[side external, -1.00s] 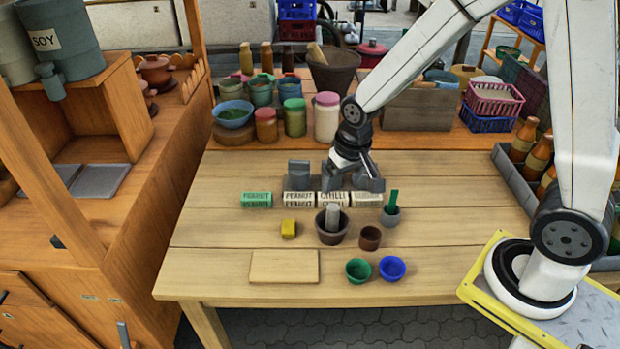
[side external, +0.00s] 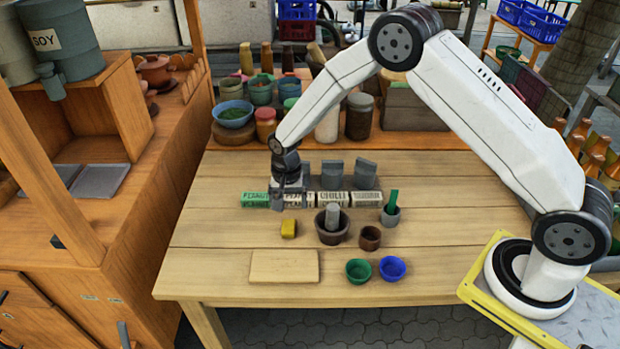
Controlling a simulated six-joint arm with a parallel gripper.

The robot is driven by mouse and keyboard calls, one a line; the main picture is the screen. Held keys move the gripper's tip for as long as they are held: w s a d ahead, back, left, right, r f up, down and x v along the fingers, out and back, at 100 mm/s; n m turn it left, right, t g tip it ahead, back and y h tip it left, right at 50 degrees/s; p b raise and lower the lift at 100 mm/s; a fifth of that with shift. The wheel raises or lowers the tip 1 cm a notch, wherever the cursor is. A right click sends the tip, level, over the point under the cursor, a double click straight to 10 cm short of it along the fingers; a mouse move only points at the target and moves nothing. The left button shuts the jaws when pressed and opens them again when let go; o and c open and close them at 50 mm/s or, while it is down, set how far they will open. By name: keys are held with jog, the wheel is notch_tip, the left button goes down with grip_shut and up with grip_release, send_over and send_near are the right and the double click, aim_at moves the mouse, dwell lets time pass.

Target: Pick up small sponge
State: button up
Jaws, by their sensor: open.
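Labelled blocks (side external: 333,199) form a row behind the sponge. A wooden board (side external: 284,267) lies in front of it. A brown cup (side external: 370,238), green bowl (side external: 358,271) and blue bowl (side external: 392,268) stand to the right. The table's left part is clear.

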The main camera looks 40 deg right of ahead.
aim_at(288, 223)
jog(key=shift+f, duration=1.4)
jog(key=shift+a+f, duration=0.2)
jog(key=shift+f, duration=2.35)
grip_shut()
jog(key=shift+r, duration=0.15)
